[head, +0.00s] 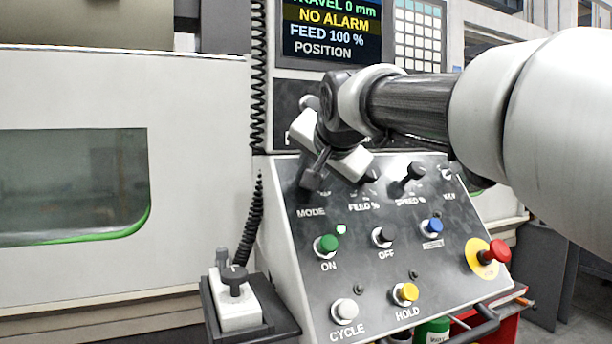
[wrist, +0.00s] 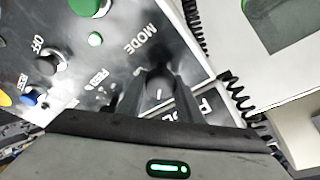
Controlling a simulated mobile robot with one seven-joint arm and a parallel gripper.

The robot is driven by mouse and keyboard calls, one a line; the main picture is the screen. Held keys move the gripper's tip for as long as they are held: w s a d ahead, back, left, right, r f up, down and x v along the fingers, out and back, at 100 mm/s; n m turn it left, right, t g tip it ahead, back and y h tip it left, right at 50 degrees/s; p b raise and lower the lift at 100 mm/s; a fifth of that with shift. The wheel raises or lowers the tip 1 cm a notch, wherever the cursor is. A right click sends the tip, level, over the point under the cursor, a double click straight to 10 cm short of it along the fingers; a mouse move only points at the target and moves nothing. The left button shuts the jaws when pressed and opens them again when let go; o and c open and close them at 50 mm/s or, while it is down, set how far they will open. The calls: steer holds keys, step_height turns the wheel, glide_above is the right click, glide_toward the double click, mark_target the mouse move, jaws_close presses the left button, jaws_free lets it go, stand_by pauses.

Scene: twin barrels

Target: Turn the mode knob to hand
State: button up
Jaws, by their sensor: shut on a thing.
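The mode knob (head: 308,183) is a dark knob at the upper left of the sloped control panel, above the label MODE. In the wrist view the knob (wrist: 158,88) shows a short white pointer line and sits between my two dark fingers. My gripper (head: 318,172) reaches down to it from above and is shut on it; its fingers also show in the wrist view (wrist: 158,98). The gripper and fingers hide most of the knob and its position labels, so I cannot tell which mode it points at.
The feed knob (head: 371,176) and speed knob (head: 410,176) stand close to the right. Green (head: 327,243), black (head: 383,236) and blue (head: 432,226) buttons lie below, with a red emergency stop (head: 495,252) at far right. A coiled cable (head: 251,225) hangs left of the panel.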

steer(key=shift+m+h, duration=0.3)
steer(key=shift+m, duration=0.9)
steer(key=shift+f, duration=0.1)
steer(key=o, duration=1)
steer(key=v, duration=1.7)
steer(key=shift+r, duration=0.4)
steer(key=shift+s, duration=0.15)
